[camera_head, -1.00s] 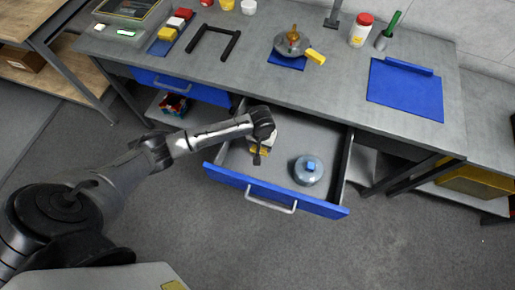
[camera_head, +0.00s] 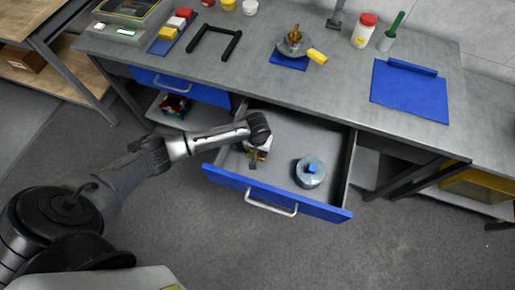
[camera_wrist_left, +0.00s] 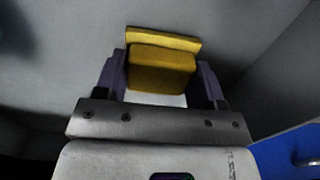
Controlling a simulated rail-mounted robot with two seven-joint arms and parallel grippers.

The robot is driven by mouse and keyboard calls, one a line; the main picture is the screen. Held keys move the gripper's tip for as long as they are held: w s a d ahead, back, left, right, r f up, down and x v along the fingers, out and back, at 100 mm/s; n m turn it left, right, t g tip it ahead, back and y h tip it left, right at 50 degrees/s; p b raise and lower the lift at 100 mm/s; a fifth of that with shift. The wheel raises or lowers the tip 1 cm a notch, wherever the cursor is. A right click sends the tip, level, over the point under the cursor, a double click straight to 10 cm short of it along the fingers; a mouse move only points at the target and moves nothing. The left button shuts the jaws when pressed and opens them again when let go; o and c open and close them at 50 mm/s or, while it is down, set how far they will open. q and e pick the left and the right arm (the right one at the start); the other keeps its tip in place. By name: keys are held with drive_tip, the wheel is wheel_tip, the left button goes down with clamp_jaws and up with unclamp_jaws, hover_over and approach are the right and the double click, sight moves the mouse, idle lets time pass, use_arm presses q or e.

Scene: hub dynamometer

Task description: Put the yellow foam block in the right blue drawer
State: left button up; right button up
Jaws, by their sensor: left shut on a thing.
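The right blue drawer (camera_head: 272,192) is pulled open under the workbench, with a grey inside. My left gripper (camera_head: 254,157) is inside the drawer's outline, at its left part, pointing down. In the left wrist view my left gripper (camera_wrist_left: 162,80) is shut on the yellow foam block (camera_wrist_left: 162,68), with one finger on each side of it. Grey drawer surfaces show around the block; whether it touches the floor I cannot tell. In the head view the block is mostly hidden by the gripper. My right gripper is not in view.
A clear round container with a blue top (camera_head: 310,171) stands in the drawer's right part. The left blue drawer (camera_head: 180,86) is closed.

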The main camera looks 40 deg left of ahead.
use_arm(q)
drive_tip(key=shift+f, duration=0.1)
drive_tip(key=o, duration=0.5)
drive_tip(key=shift+f, duration=0.1)
drive_tip(key=shift+c, duration=0.2)
drive_tip(key=o, duration=0.4)
drive_tip(key=shift+o, duration=0.2)
wheel_tip(320, 180, up, 12)
drive_tip(key=p, duration=0.3)
drive_tip(key=shift+r+p, duration=0.25)
drive_tip(key=shift+p, duration=0.15)
drive_tip(key=shift+d, duration=0.1)
